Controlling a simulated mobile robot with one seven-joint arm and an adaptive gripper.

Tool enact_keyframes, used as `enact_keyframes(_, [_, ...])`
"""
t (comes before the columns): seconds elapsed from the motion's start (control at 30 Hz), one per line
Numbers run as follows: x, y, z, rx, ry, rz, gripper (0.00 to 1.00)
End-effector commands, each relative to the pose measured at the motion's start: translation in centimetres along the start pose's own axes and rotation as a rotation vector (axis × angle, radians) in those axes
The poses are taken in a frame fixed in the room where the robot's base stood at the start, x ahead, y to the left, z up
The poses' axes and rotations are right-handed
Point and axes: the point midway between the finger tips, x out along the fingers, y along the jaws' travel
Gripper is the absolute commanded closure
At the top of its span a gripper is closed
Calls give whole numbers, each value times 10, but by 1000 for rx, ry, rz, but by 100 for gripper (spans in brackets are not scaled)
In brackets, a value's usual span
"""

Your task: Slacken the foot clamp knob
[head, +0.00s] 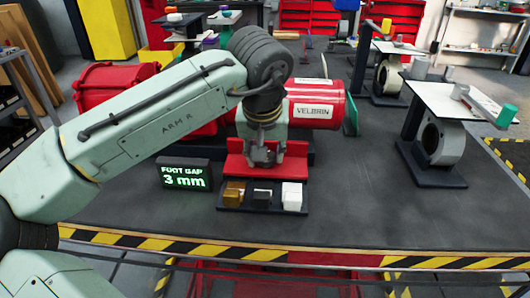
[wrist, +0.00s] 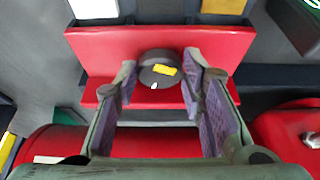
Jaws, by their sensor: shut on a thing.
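The foot clamp knob (wrist: 152,77) is round and dark, with a yellow mark and a small white mark on its face. It sits at the middle of a red bracket (wrist: 100,50) in the wrist view. My gripper (wrist: 160,74) has one finger on each side of the knob and is shut on it. In the head view my gripper (head: 264,158) points down at the red bracket (head: 235,168) and hides the knob. A dark display (head: 184,174) to the left of the bracket reads "FOOT GAP 3 mm".
A red cylinder (head: 318,104) marked VELBRIN lies behind the bracket. A dark tray (head: 262,209) with gold, dark and white blocks is in front. A grey ring on a stand (head: 442,140) is at right. The front of the bench is clear up to its striped edge.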

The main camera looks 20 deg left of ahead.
Motion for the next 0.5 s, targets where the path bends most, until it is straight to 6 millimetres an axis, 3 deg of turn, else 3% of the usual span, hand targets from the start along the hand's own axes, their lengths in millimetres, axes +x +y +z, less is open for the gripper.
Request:
enact_keyframes(0.23, [2, 4, 0, -215, 0, -87, 91])
enact_keyframes(0.5, [0, 3, -1, -281, 2, -115, 91])
